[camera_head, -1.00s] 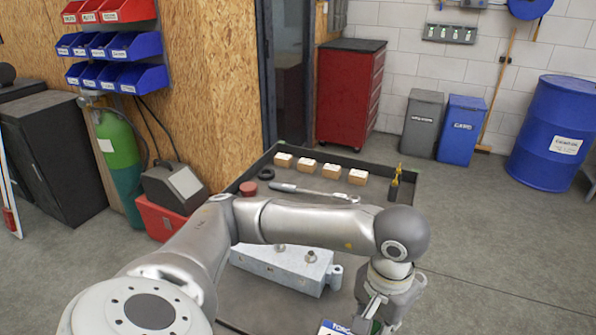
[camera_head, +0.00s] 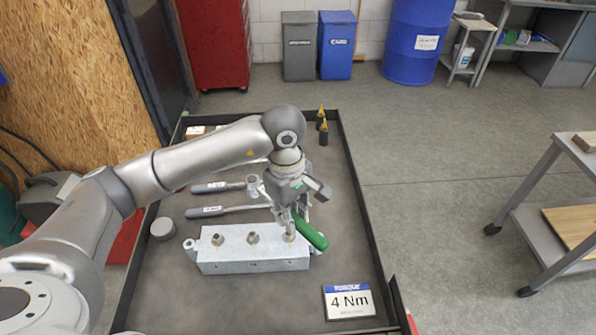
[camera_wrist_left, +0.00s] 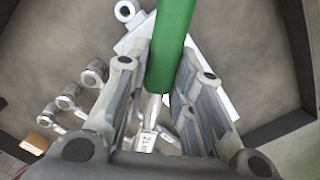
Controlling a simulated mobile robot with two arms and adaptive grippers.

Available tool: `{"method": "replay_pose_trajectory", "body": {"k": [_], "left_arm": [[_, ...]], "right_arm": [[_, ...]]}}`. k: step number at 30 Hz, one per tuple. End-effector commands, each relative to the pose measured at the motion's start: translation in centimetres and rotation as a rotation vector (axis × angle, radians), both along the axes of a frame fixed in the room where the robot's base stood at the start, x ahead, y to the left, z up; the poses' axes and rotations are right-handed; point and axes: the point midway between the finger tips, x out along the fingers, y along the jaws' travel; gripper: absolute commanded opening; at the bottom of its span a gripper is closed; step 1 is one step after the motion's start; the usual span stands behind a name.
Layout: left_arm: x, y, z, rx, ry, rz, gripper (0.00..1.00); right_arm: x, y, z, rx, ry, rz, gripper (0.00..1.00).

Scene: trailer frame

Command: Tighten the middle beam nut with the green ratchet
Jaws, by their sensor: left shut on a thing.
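My left gripper (camera_head: 297,213) is shut on the green ratchet (camera_head: 313,233), over the right end of the beam. The green handle also shows in the left wrist view (camera_wrist_left: 172,45), between the fingers (camera_wrist_left: 160,95). The ratchet's head is mostly hidden in the head view. The grey beam (camera_head: 255,264) lies in the tray with nuts on top: a left nut (camera_head: 218,239), the middle nut (camera_head: 253,238) and a right nut (camera_head: 289,237) close below the gripper. I cannot tell whether the ratchet touches the right nut. My right gripper is not in view.
The dark tray has a raised rim (camera_head: 362,200). Two grey-handled ratchets, one behind (camera_head: 215,187) and one nearer (camera_head: 218,211), lie behind the beam. A "4 Nm" sign (camera_head: 348,302) stands at front right. Yellow-tipped bottles (camera_head: 323,131) stand at the back right.

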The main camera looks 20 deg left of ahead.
Motion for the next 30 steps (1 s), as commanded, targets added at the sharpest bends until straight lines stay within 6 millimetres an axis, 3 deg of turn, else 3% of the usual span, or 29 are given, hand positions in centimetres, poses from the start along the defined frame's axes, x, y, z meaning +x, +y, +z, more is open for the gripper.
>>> {"method": "replay_pose_trajectory", "body": {"k": [3,18,24,30], "left_arm": [[1.5,0.0,1.0,-0.013,0.005,0.230,0.00],[6.7,1.0,1.6,-0.066,-0.012,1.131,0.00],[7.7,1.4,1.5,-0.079,-0.022,1.328,0.00],[8.0,1.5,1.4,-0.083,-0.025,1.388,0.00]], "right_arm": [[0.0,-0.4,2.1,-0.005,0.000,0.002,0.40],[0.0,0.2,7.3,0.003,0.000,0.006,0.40],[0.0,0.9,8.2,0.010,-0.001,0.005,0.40],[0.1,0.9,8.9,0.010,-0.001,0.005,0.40]]}}
